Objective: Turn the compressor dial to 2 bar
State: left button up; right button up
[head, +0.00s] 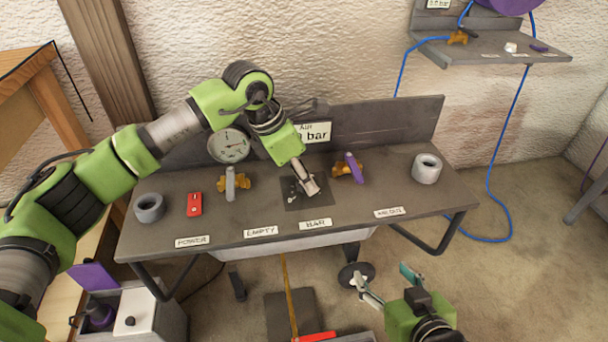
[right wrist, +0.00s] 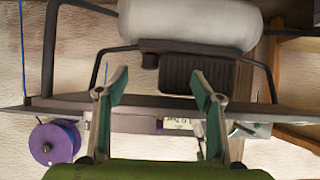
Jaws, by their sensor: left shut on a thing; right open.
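My left gripper (head: 306,184) reaches down to the dark dial plate (head: 294,204) on the bench, just behind the label BAR. It is shut on the dial's knob, which the fingers mostly hide, so its setting cannot be read. A round pressure gauge (head: 229,145) stands at the back; its reading is too small to tell. A white sign (head: 315,132) ending in "bar" is partly covered by my left arm. My right gripper (head: 385,287) is open and empty in front of the bench, low down; its green-tipped fingers stand apart in the right wrist view (right wrist: 158,88).
A white tank (right wrist: 190,22) and purple reel (right wrist: 56,142) show in the right wrist view.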

pick_arm(q)
jog(key=m+g, duration=0.1)
jog(key=m, duration=0.2)
jog(key=m+g+p, duration=0.1)
jog(key=m, duration=0.2)
jog(key=shift+w+g, duration=0.2)
jog(key=shift+g, duration=0.1)
jog(key=shift+m+g+p, duration=0.3)
jog(key=shift+m+p, duration=0.05)
jog(key=shift+m, duration=0.55)
jog(key=shift+m+g, duration=0.3)
jog(key=shift+m, duration=0.8)
pick_arm(e)
jog(key=s+d+f+g+h, duration=0.1)
jog(key=s+d+f+g, duration=0.2)
jog(key=s+f+g, duration=0.2)
jog(key=shift+s+f, duration=0.65)
jog(key=shift+s, duration=1)
pick_arm(q)
jog(key=o, duration=1.1)
jog(key=shift+w+r, duration=0.1)
jog(key=v, duration=1.1)
jog(key=shift+w+a+r, duration=0.1)
jog(key=shift+w+r, duration=0.05)
jog(key=shift+r, duration=0.25)
